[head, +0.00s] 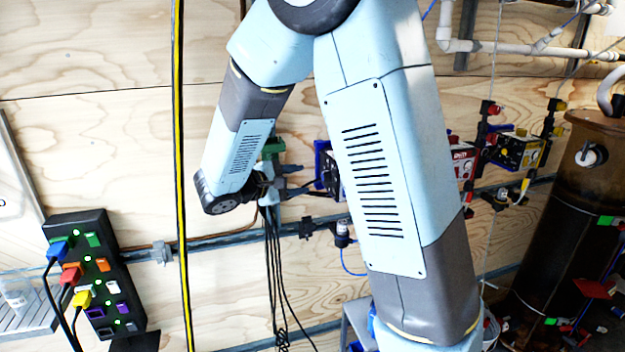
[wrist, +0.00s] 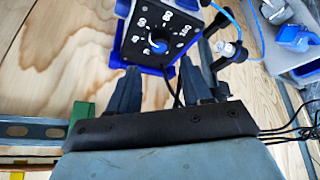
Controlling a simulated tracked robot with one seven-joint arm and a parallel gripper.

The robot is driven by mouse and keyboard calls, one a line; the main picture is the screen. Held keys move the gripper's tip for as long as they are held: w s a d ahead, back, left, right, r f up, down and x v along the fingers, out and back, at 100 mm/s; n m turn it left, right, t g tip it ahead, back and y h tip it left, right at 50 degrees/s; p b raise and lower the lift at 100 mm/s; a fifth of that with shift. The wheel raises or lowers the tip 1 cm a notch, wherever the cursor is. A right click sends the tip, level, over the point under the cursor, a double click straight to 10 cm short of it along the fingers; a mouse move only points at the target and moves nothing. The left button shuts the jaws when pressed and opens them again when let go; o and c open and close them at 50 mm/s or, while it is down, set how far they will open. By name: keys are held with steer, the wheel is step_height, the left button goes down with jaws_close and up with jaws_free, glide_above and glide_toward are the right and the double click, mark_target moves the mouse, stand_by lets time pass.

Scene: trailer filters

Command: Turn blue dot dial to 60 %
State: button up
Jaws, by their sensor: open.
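The blue dot dial (wrist: 158,46) is a dark knob with a blue centre on a black box face with white numbers around it. Its blue housing (head: 322,160) shows in the head view, partly hidden behind my arm. I cannot tell which number the knob points to. In the wrist view my gripper (wrist: 158,82) is open, its two dark fingers spread just short of the box. The knob lies beyond the gap between the fingertips, and nothing is held. In the head view my gripper (head: 297,188) is small and dark, just left of the box.
A dark cable (wrist: 173,85) runs below the dial box between the fingers. A black socket strip (head: 95,270) stands at left. A brown tank (head: 570,210) is at right.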

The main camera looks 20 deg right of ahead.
mark_target(323, 178)
steer(key=x, duration=0.8)
steer(key=shift+a, duration=0.1)
steer(key=c, duration=0.8)
steer(key=shift+o, duration=0.2)
steer(key=shift+s+f, duration=0.1)
